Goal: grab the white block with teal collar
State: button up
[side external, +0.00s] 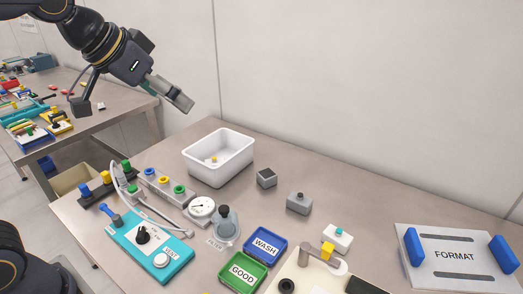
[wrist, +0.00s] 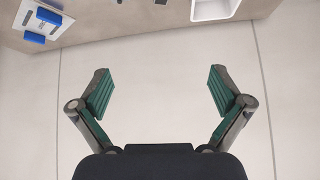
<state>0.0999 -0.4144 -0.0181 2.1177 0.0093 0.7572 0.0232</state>
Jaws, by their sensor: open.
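The white block with a teal collar (side external: 338,239) sits on the table right of centre in the side external view. A teal round part shows on its top, and a yellow piece stands just left of it. My gripper (side external: 183,101) is raised high at the upper left, well away from the block and above the table's back edge. In the wrist view my gripper (wrist: 160,92) is open, with its two green-padded fingers wide apart and nothing between them. The wrist view faces mostly the wall, and I cannot make out the block there.
A white bin (side external: 219,158) stands at the back. Grey blocks (side external: 266,178) (side external: 299,202) lie near the middle. The blue WASH tray (side external: 266,246) and green GOOD tray (side external: 243,272) are at the front.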

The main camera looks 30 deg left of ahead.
jog(key=w+d+f+m+h, duration=0.1)
jog(key=w+d+f+m, duration=0.1)
jog(key=w+d, duration=0.65)
jog(key=m+g, duration=0.4)
send_over(338, 232)
jog(key=s+a, duration=0.3)
jog(key=s, duration=0.2)
notch_tip(338, 232, down, 19)
jog(key=shift+h, duration=0.4)
jog(key=x, duration=1)
jog(key=shift+a, duration=0.2)
jog(key=x, duration=0.6)
jog(key=shift+r, duration=0.1)
jog(key=c, duration=1)
jog(key=shift+c, duration=0.3)
